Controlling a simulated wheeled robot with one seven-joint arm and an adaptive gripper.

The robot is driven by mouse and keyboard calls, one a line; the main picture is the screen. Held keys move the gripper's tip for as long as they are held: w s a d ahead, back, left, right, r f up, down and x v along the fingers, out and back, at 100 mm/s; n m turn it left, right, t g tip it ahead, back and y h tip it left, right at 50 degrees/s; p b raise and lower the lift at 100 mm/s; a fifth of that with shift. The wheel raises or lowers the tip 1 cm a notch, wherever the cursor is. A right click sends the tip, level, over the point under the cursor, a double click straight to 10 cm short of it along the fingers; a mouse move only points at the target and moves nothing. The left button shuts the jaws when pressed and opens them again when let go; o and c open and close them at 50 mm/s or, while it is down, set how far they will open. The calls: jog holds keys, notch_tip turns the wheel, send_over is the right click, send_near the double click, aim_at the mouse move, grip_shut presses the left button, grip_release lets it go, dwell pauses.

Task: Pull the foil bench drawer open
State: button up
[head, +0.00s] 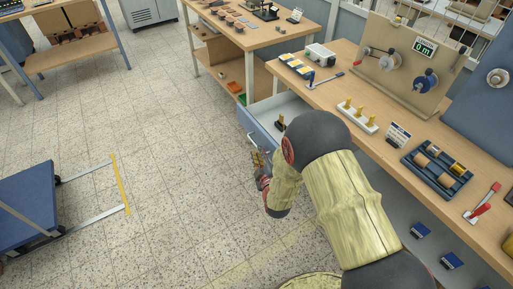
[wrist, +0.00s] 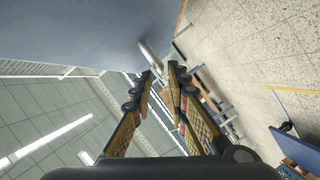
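The foil bench drawer (head: 264,126) stands partly pulled out from under the wooden bench, with its blue front forward and its pale inside showing. A dark item (head: 280,121) lies in it, partly hidden by my arm. A grey bar handle (head: 251,138) is on the drawer front. My gripper (head: 257,153) is at this handle, low in front of the drawer. In the wrist view, the blue-grey drawer front (wrist: 100,28) fills the top left. The handle (wrist: 149,50) runs in between my gripper's fingertips (wrist: 162,72), which are close together around it.
The foil bench top (head: 330,95) carries a white peg block (head: 357,115), a blue tray of rolls (head: 437,168) and a red-handled tool (head: 483,205). A blue cart (head: 30,205) stands at the left. The tiled floor before the drawer is clear.

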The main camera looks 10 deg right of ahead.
jog(key=v, duration=0.5)
jog(key=shift+s, duration=0.4)
jog(key=s+f+m+g, duration=0.4)
jog(key=s+f+g, duration=0.25)
jog(key=f, duration=0.45)
jog(key=s+r+m+g, duration=0.2)
jog(key=s+g, duration=0.2)
jog(key=s, duration=0.2)
jog(key=s+d+r+m, duration=0.1)
jog(key=s+r, duration=0.4)
jog(key=r, duration=0.7)
jog(key=s+d+r+m, duration=0.1)
jog(key=s+r, duration=0.5)
jog(key=r, duration=0.6)
jog(key=s+d+r+m, duration=0.1)
jog(key=s+r+m, duration=0.2)
jog(key=r, duration=0.9)
jog(key=s, duration=0.2)
jog(key=shift+s+d+m+t, duration=0.25)
jog(key=shift+m+t, duration=0.05)
jog(key=shift+t, duration=0.05)
